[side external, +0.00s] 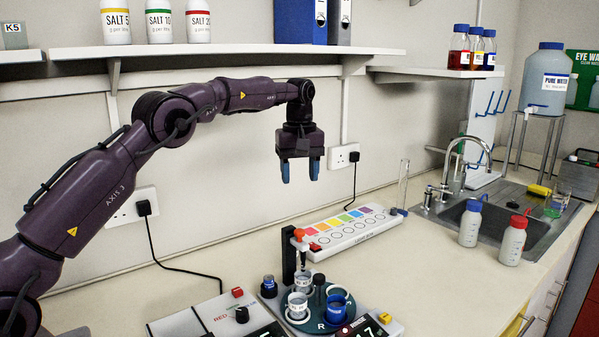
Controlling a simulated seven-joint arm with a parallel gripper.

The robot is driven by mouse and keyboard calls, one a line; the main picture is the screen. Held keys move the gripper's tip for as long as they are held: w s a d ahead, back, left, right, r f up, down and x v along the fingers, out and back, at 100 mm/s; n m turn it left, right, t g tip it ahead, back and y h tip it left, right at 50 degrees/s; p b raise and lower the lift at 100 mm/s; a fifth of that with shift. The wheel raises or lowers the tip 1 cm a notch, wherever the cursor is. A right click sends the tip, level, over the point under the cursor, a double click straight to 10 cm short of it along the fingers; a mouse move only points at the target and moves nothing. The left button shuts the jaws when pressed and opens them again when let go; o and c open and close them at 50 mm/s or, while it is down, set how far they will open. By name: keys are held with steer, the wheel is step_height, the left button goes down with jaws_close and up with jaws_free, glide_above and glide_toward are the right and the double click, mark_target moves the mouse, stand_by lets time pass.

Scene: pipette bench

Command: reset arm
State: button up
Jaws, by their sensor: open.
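My gripper (300,172) hangs from my purple arm in the upper middle of the side external view. It points down, with its two blue fingers apart and nothing between them. It is high above the bench (440,262), in front of the back wall. Below it, on the bench, is a round dark green carousel (317,325) marked R, holding several small cups.
A white strip with coloured squares (352,232) lies behind the carousel. A sink (490,222) with a tap and two capped bottles (470,226) (512,243) are at right. A shelf (230,48) runs above my arm. The air around my gripper is clear.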

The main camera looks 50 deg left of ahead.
steer(key=shift+r, duration=0.1)
stand_by(0.4)
steer(key=s+d+r+m+t, duration=0.1)
steer(key=s+d+m, duration=0.3)
steer(key=s, duration=0.7)
steer(key=s+d+r+m+t, duration=0.2)
steer(key=s+d+m, duration=0.3)
steer(key=s, duration=0.6)
steer(key=s+d+r+m+t, duration=0.1)
steer(key=s+d+m, duration=0.3)
steer(key=s, duration=0.7)
steer(key=shift+d+r+m+t, duration=0.15)
steer(key=shift+d+m+t, duration=0.2)
steer(key=shift+t, duration=0.45)
steer(key=shift+s, duration=0.1)
